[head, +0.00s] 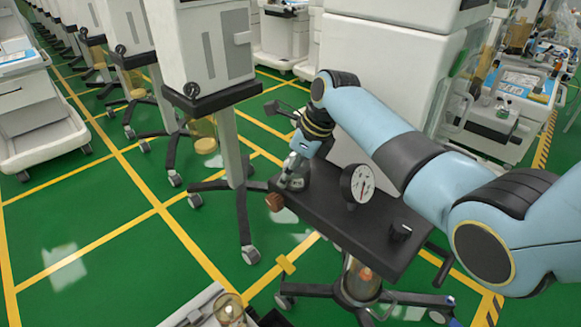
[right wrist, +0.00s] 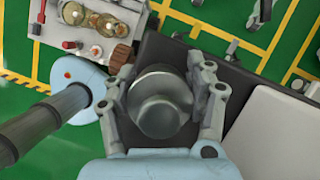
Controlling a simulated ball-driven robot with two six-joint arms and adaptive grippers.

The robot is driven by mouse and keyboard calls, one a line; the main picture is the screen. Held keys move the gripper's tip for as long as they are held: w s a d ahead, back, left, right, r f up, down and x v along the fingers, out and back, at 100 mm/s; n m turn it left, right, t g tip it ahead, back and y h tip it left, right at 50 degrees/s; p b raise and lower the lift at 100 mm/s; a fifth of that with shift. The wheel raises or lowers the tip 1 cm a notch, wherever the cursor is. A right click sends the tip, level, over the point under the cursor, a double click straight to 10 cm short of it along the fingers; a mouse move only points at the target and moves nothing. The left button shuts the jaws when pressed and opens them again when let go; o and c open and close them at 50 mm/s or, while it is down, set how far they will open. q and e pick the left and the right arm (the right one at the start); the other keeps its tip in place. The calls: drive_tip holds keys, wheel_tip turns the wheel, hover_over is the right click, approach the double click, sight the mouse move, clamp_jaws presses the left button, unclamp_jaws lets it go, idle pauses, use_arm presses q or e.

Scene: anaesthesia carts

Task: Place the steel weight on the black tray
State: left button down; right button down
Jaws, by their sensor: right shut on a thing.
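The steel weight (right wrist: 160,108) is a grey, shiny cylinder with a knob, seen from above in the right wrist view. My right gripper (right wrist: 164,82) is shut on it, one finger on each side. In the head view my right gripper (head: 296,168) points down at the back left corner of the black tray (head: 345,234), with the weight (head: 297,181) low between its fingers. The weight is over or on the tray; I cannot tell whether it touches. The tray also shows in the right wrist view (right wrist: 163,47), partly hidden. My left gripper is not in view.
A round dial gauge (head: 359,184) stands on the tray, with a black knob (head: 401,231) at its right front. A brown knob (head: 274,201) sits at the left edge. A large white cabinet (head: 385,75) stands behind.

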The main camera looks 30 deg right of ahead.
drive_tip(key=shift+c, duration=2.2)
unclamp_jaws()
drive_tip(key=v, duration=1.2)
drive_tip(key=shift+p, duration=0.4)
